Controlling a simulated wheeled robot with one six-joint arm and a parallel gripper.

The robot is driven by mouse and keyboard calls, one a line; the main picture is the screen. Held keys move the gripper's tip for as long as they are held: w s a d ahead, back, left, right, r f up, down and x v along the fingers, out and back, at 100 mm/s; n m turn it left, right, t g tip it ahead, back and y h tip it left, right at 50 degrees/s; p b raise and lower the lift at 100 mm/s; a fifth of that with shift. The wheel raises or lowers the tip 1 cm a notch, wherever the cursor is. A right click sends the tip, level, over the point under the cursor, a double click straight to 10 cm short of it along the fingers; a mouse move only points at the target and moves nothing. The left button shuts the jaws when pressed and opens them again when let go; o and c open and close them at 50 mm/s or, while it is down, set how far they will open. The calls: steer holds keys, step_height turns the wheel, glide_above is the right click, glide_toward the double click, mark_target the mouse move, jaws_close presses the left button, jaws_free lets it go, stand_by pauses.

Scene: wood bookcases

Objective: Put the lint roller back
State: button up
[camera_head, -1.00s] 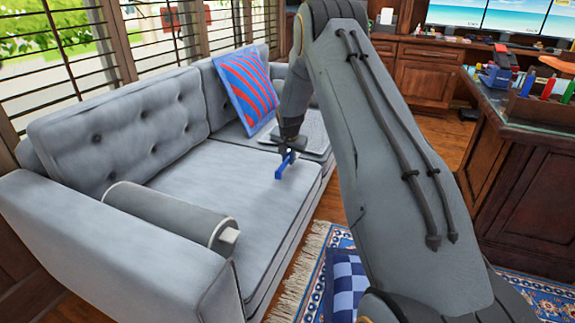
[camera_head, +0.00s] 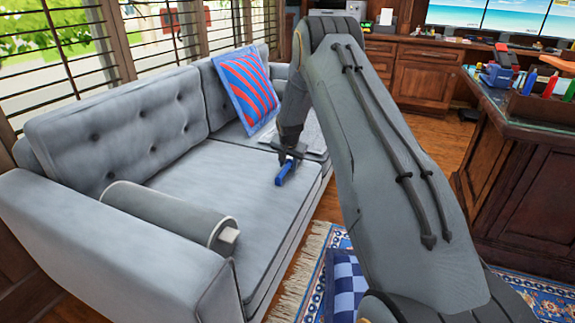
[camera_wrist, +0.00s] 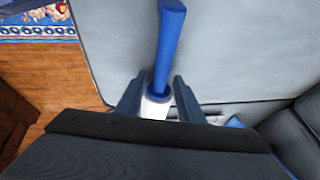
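The lint roller, with a blue handle (camera_wrist: 168,45) and a white roll end (camera_wrist: 154,109), is held by my gripper (camera_wrist: 160,88). The two grey fingers close on it from both sides near where handle and roll meet. In the head view, my gripper (camera_head: 289,152) hangs above the front part of the grey sofa seat, with the blue handle (camera_head: 284,174) pointing down and toward the viewer. Most of the white roll is hidden there by the gripper.
The grey sofa (camera_head: 215,190) has a grey bolster (camera_head: 165,212) at its near end and a red-blue striped pillow (camera_head: 245,90) farther back. A dark wood desk (camera_head: 535,180) with several pens stands right. A blue patterned rug (camera_head: 535,293) lies on the wood floor.

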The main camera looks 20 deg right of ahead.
steer(key=shift+r, duration=0.2)
stand_by(0.4)
steer(key=s+a+r+n+g+y+p, duration=0.2)
steer(key=s+a+r+n, duration=0.4)
steer(key=s+a+r, duration=1.6)
steer(key=s+a+r+n+g, duration=0.1)
steer(key=s+a+n, duration=0.1)
steer(key=s, duration=0.8)
steer(key=s+a+r+n, duration=0.1)
steer(key=s+a+n, duration=0.2)
steer(key=s, duration=0.8)
steer(key=s+a+r+n+g, duration=0.1)
steer(key=s+a+r+n, duration=0.1)
steer(key=s, duration=0.9)
steer(key=shift+s+a+n+g, duration=0.25)
steer(key=shift+a+n+g, duration=0.05)
steer(key=shift+a, duration=0.6)
